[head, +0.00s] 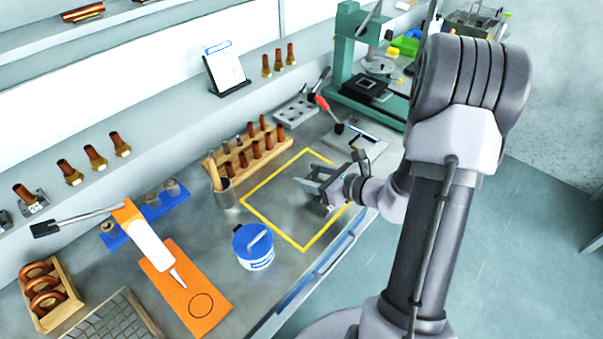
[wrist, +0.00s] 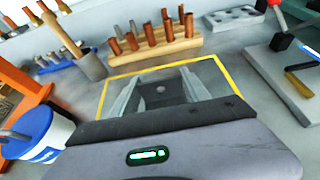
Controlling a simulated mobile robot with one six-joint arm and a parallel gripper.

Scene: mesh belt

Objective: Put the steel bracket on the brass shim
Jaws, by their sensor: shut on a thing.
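My gripper (head: 312,183) is low over the bench, inside the right part of a yellow outlined square (head: 262,219). In the wrist view its two fingers (wrist: 160,86) are on either side of a dark grey plate with a small round hole, which looks like the steel bracket (wrist: 170,96). The gripper is shut on it. I cannot tell whether the bracket touches the bench. I cannot make out the brass shim in either view.
A wooden rack of copper-coloured pegs (head: 250,154) stands behind the square. A blue-lidded tub (head: 254,247) is at its left front corner, and a cup with tools (head: 222,193) is at its left. A green press (head: 345,65) stands further back. The square's left part is clear.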

